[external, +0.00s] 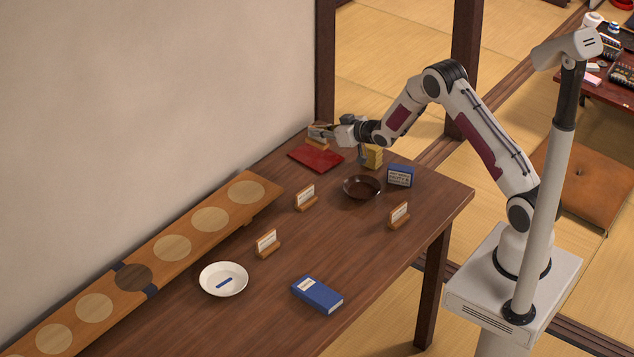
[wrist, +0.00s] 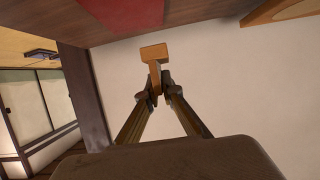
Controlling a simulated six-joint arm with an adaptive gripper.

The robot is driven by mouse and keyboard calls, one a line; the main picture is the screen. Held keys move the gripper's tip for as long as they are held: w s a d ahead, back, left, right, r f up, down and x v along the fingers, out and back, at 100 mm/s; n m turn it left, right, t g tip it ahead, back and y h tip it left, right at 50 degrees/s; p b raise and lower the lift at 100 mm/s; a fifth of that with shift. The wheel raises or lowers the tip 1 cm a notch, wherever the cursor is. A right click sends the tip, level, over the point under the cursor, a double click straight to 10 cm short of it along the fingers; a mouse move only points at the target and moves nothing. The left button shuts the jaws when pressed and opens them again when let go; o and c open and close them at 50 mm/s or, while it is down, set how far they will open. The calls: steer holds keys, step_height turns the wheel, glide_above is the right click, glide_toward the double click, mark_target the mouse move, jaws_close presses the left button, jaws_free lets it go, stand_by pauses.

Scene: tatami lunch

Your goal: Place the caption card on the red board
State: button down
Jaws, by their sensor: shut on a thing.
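My gripper (external: 322,131) is at the far end of the table, beyond the red board. In the wrist view its fingers (wrist: 160,92) are closed on a small wooden-based caption card (wrist: 154,53). Its wooden base also shows just below the fingers in the external view (external: 317,144). The card's face is mostly hidden by the gripper. The red board (external: 316,159) lies flat and bare on the table, slightly nearer the camera than the held card. Its red surface shows at the top of the wrist view (wrist: 125,12). I cannot tell whether the card touches the table.
Other card stands (external: 306,198), (external: 267,243), (external: 399,215) stand on the table. A dark bowl (external: 361,187), yellow block (external: 373,157) and blue box (external: 400,176) are near the board. A white plate (external: 223,280), blue case (external: 317,294) and long wooden rack (external: 172,246) lie nearer the camera.

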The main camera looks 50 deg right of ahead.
mark_target(318, 140)
steer(key=shift+f, duration=1.6)
steer(key=shift+f, duration=0.1)
steer(key=shift+f, duration=1.8)
steer(key=shift+f, duration=0.1)
steer(key=c, duration=2.2)
jaws_free()
steer(key=shift+c, duration=0.2)
steer(key=shift+s+r, duration=0.4)
steer(key=shift+s, duration=0.15)
steer(key=v, duration=1)
steer(key=shift+s, duration=0.4)
steer(key=shift+r, duration=0.2)
